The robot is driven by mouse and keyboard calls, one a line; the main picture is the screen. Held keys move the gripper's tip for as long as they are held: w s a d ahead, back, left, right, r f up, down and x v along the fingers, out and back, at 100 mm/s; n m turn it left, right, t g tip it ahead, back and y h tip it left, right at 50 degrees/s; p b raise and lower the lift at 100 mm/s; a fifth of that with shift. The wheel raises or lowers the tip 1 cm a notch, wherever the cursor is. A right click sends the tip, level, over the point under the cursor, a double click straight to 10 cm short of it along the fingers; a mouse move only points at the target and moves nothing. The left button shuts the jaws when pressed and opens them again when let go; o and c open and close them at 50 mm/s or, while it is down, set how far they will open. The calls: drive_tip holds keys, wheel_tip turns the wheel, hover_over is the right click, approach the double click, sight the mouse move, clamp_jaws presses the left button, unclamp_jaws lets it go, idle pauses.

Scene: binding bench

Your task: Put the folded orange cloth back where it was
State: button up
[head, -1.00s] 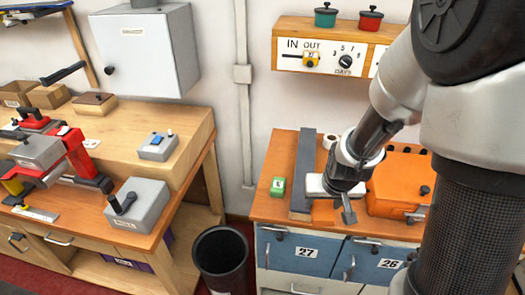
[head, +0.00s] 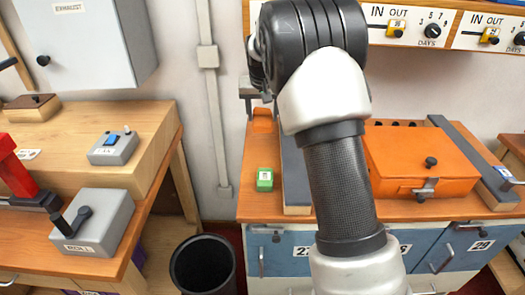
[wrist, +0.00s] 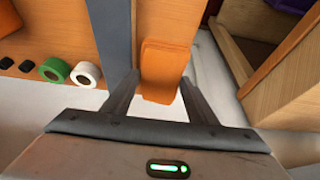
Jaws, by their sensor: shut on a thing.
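The folded orange cloth (wrist: 166,62) is between the two dark fingers of my gripper (wrist: 160,80) in the wrist view. The gripper is shut on it. In the head view the cloth (head: 263,122) shows at the back left of the orange-brown bench top (head: 258,205), just below my gripper (head: 252,97). It is on the left side of the long grey bar (head: 295,180). My arm hides part of the bar and bench. I cannot tell whether the cloth touches the bench top.
An orange case (head: 415,155) sits right of my arm. Green tape (wrist: 54,70) and white tape (wrist: 86,74) lie across the bar from the cloth. A black bin (head: 203,265) stands on the floor left of the bench.

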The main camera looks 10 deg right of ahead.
wheel_tip(320, 180, down, 10)
drive_tip(key=shift+r+b, duration=0.25)
drive_tip(key=shift+b, duration=0.4)
drive_tip(key=shift+f, duration=0.15)
drive_tip(key=o, duration=0.6)
drive_tip(key=shift+o, duration=0.2)
